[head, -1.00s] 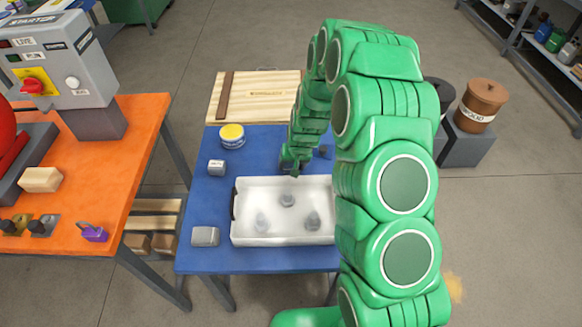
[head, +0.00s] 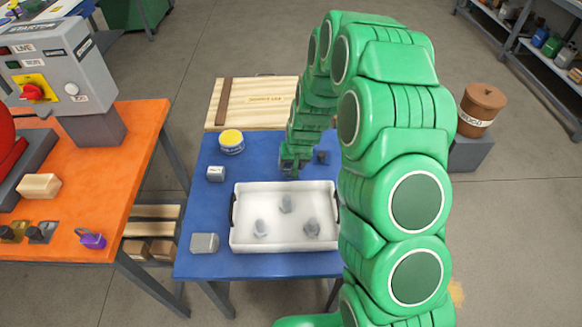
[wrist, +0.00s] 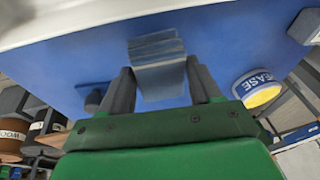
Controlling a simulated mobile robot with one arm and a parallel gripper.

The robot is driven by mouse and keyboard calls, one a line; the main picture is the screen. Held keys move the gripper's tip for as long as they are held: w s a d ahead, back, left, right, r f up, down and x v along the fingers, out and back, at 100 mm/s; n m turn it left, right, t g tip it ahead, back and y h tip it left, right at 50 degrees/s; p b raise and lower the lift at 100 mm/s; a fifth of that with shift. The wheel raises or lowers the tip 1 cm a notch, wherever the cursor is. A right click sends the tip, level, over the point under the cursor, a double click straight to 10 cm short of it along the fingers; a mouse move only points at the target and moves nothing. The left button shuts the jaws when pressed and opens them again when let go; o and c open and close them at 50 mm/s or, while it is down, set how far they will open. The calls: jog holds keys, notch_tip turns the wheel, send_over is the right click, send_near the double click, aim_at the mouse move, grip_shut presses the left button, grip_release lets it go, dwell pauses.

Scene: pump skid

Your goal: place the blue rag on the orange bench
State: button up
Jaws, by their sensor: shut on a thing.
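The blue rag (wrist: 158,66) shows in the wrist view as a folded grey-blue bundle between my two fingers. My gripper (wrist: 162,82) is shut on it, over the blue table (wrist: 75,65). In the head view my gripper (head: 289,172) is small and dark, just behind the white tray, and I cannot make out the rag there. I cannot tell whether the rag touches the table. The orange bench (head: 140,150) stands to the left, apart from the blue table (head: 200,262), with bare orange surface along its right side.
On the blue table are a white tray (head: 240,243) with several grey parts, a grease tin (head: 231,142) and two small grey blocks. The bench bears a grey starter box (head: 62,72), a tan block (head: 39,186) and a purple padlock (head: 92,239). A gap separates bench and table.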

jog(key=s+d+r, duration=0.2)
jog(key=s+r, duration=0.6)
jog(key=s, duration=0.2)
jog(key=shift+s, duration=0.3)
jog(key=shift+s+d+r, duration=0.15)
jog(key=shift+s+r, duration=0.05)
jog(key=shift+s, duration=0.35)
jog(key=shift+s+d+r, duration=0.1)
jog(key=shift+s+r, duration=0.1)
jog(key=shift+s, duration=0.35)
jog(key=shift+w, duration=0.1)
